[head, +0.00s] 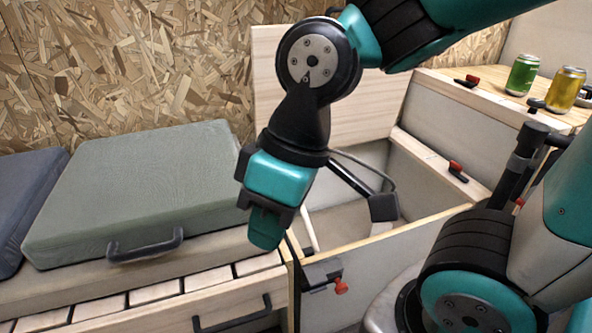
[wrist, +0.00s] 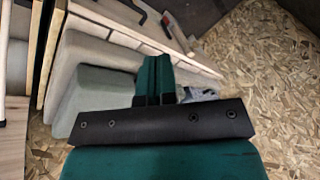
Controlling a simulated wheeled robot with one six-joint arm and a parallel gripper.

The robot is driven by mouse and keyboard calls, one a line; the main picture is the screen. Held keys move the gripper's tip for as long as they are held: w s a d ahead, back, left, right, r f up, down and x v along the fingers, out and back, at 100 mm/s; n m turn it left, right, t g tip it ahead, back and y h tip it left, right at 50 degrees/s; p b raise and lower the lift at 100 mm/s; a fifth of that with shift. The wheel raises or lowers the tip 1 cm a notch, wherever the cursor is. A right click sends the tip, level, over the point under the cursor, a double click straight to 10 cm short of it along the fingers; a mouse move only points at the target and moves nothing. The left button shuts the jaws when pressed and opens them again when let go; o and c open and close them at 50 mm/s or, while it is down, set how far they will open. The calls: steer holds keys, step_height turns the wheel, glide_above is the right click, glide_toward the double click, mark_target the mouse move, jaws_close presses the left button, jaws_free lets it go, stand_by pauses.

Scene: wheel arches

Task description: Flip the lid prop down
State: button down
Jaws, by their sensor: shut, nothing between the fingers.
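The raised wooden lid (head: 275,75) stands upright behind an open bench box (head: 440,245) in the head view. A pale slim bar (head: 308,230) slants inside the box opening, partly hidden by my arm; I cannot tell for certain that it is the lid prop. My gripper (head: 265,230) is shut and empty, pointing down just left of this bar, above the box's front left corner. In the wrist view my closed teal fingers (wrist: 155,80) are seen from behind, with nothing between them. A pale rod (wrist: 3,60) shows at the left edge there.
A red-handled latch (head: 340,286) sits on the box front, and a red-and-black piece (head: 458,172) on its right rim. A green cushion (head: 140,185) lies on the slatted bench at left. A green can (head: 522,75) and a yellow can (head: 566,90) stand on the right counter.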

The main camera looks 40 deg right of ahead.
steer(key=w+d+f+n+t+p, duration=0.1)
steer(key=w+d+n+t+p, duration=0.45)
steer(key=w, duration=0.85)
steer(key=w+d+f+n+h+p, duration=0.1)
steer(key=w+d+f+p, duration=0.1)
steer(key=d, duration=0.7)
steer(key=w+d+f+n+t+h+p, duration=0.1)
steer(key=w+d+f+h+p, duration=0.1)
steer(key=d, duration=0.8)
steer(key=shift+w+d+f+n+h+p, duration=0.15)
steer(key=shift+w+f+n+h+p, duration=0.2)
steer(key=shift+w+f+p, duration=0.45)
steer(key=shift+f, duration=0.15)
steer(key=b+x, duration=0.4)
steer(key=x, duration=1)
